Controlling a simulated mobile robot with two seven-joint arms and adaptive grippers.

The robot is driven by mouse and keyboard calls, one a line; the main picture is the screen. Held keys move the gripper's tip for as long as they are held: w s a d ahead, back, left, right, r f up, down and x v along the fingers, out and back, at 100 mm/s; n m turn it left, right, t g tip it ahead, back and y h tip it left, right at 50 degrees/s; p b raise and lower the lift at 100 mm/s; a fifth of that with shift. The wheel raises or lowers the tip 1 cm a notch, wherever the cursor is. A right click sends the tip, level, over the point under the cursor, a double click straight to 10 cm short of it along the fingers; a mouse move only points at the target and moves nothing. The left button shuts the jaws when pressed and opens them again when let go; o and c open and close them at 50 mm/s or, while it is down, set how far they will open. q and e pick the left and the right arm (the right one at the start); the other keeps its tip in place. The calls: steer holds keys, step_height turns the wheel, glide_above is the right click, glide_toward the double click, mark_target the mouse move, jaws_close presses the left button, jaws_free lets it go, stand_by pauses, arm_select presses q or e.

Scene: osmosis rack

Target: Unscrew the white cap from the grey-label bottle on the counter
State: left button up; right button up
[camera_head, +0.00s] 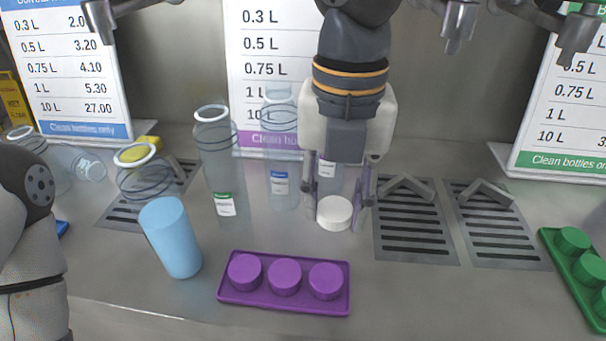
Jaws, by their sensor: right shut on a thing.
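My right gripper (336,215) comes down from the top centre, fingers pointing down. It is shut on a round white cap (334,213), which sits between the fingertips low over the counter. I cannot tell whether the cap touches the counter. A clear bottle with a pale label (327,168) stands upright just behind the gripper. The gripper hides its upper part and neck; the label's band looks greyish or purple. The cap shows in front of this bottle's base, apart from its neck. My left arm shows at the left edge, but its gripper is out of view.
A clear green-label bottle (217,165) and a blue-label bottle (282,150) stand left of the gripper. A blue cup (171,237) and a purple tray (284,304) with purple caps are nearer. Drain grates (415,248) lie right; a green tray (568,262) is at far right.

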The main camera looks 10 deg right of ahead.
steer(key=w+d+f, duration=0.2)
steer(key=w+f, duration=0.1)
steer(key=w+d+f+b, duration=0.1)
steer(key=w+d+f, duration=0.1)
steer(key=w+f, duration=0.1)
steer(key=w+d+f, duration=0.2)
steer(key=w+f, duration=0.1)
steer(key=w, duration=0.1)
steer(key=shift+w+d, duration=0.15)
steer(key=shift+d, duration=0.2)
steer(key=shift+w+d+f, duration=0.15)
steer(key=shift+f, duration=0.05)
steer(key=f, duration=0.3)
steer(key=shift+w+d+f+b, duration=0.15)
steer(key=shift+w+f+b, duration=0.1)
steer(key=shift+b, duration=0.1)
arm_select(q)
steer(key=s+f, duration=0.2)
steer(key=s, duration=0.1)
steer(key=shift+f+g, duration=0.1)
steer(key=shift+g, duration=0.3)
arm_select(e)
steer(key=shift+r, duration=0.1)
steer(key=o, duration=1.3)
steer(key=shift+f, duration=0.2)
